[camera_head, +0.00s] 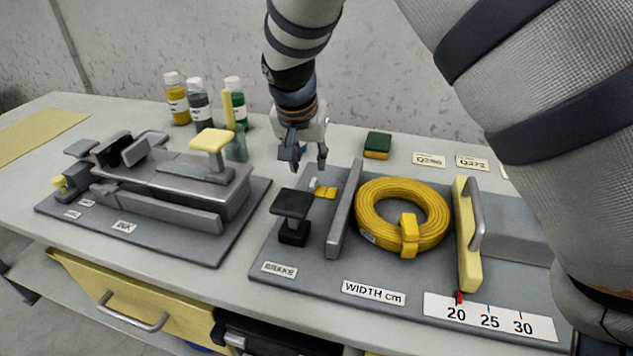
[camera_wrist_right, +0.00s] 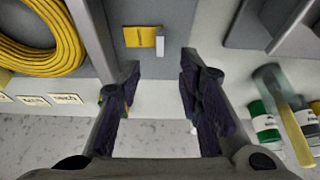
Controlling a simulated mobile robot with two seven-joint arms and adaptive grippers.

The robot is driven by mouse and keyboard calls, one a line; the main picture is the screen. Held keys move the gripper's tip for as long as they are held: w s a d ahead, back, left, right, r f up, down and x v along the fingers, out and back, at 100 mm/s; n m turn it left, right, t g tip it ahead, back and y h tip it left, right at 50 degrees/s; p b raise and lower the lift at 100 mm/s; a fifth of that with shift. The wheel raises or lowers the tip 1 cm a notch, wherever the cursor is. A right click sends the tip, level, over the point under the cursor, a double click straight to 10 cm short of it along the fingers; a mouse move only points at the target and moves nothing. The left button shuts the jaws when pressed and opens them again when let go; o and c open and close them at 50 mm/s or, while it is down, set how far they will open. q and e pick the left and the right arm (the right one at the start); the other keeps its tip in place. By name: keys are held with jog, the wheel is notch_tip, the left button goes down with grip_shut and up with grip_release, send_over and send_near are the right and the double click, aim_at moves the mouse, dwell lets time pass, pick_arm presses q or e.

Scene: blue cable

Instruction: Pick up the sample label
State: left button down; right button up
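My right gripper (camera_head: 307,162) is open and hangs over the back edge of the right grey board; its two fingers (camera_wrist_right: 158,80) stand apart with nothing between them. Just ahead of the fingertips, a small flat yellow piece (camera_head: 326,192) with a white block lies on the board, also seen in the right wrist view (camera_wrist_right: 139,36). Printed cards, reading about Q260 (camera_head: 429,160) and Q272 (camera_head: 472,163), lie flat at the back of the table; they show in the wrist view (camera_wrist_right: 33,100). I cannot tell which of these is the sample label. My left gripper is not in view.
A yellow cable coil (camera_head: 375,222) lies between a grey bar (camera_head: 343,212) and a yellow stop (camera_head: 467,240). A black brake knob (camera_head: 293,205) stands left of the bar. Bottles (camera_head: 198,100) and a grey machine (camera_head: 165,185) are further left. A green-yellow block (camera_head: 377,146) sits behind.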

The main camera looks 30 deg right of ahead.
aim_at(314, 180)
jog(key=x, duration=0.8)
jog(key=shift+w+d+f+b, duration=0.2)
jog(key=shift+d+f+b, duration=0.05)
jog(key=shift+b, duration=0.1)
jog(key=shift+r, duration=0.1)
grip_shut()
